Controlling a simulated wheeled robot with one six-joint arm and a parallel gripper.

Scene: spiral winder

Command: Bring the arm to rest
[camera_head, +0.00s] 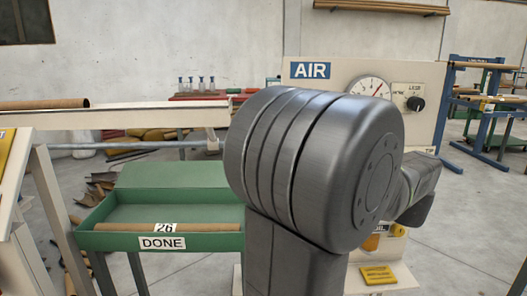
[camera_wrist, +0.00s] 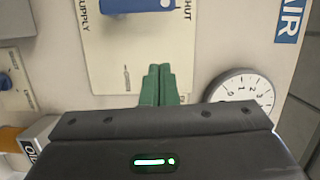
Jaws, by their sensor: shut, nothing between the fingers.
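My gripper (camera_wrist: 159,72) shows in the wrist view with its two green fingers together, shut and empty. It is in front of the pale air panel (camera_wrist: 200,60), which carries a white plate marked SUPPLY and SHUT with a blue part (camera_wrist: 140,5) at the top edge. In the head view my dark grey arm fills the middle, before the panel marked AIR (camera_head: 310,70), and my gripper is hidden behind it. I cannot tell the gap between fingers and panel.
A round gauge (camera_head: 370,88) and a black knob (camera_head: 414,104) sit on the panel. A green DONE tray (camera_head: 200,242) holds a brown tube marked 26. A pale beam with a tube (camera_head: 45,104) is left. Blue racks (camera_head: 460,105) stand at right.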

